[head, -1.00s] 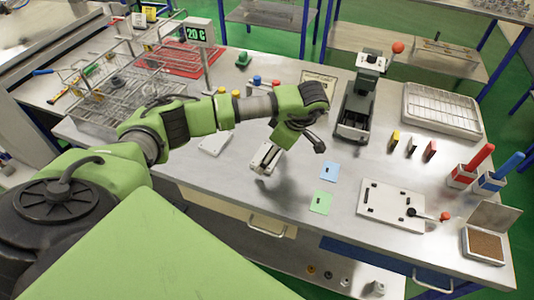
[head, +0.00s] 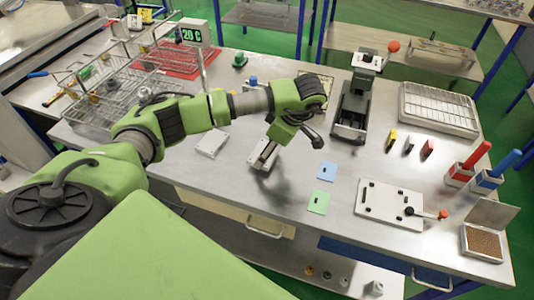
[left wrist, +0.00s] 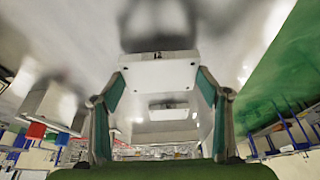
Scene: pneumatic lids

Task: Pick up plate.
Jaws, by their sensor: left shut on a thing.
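My left gripper (head: 264,156) is over the middle of the steel table, to the left of the blue card and above the green one in the head view. In the left wrist view the gripper (left wrist: 161,78) is shut on a pale plate (left wrist: 158,71) with small dark holes, held between its two fingertips. In the head view the gripper mostly hides this plate. Another small white plate (head: 212,144) lies on the table left of the gripper. My right gripper is not in view.
A blue card (head: 327,170) and a green card (head: 319,202) lie right of the gripper. Beyond them is a white board with a lever (head: 390,204). A dark press (head: 352,110) stands behind. Wire baskets (head: 95,92) are at the left.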

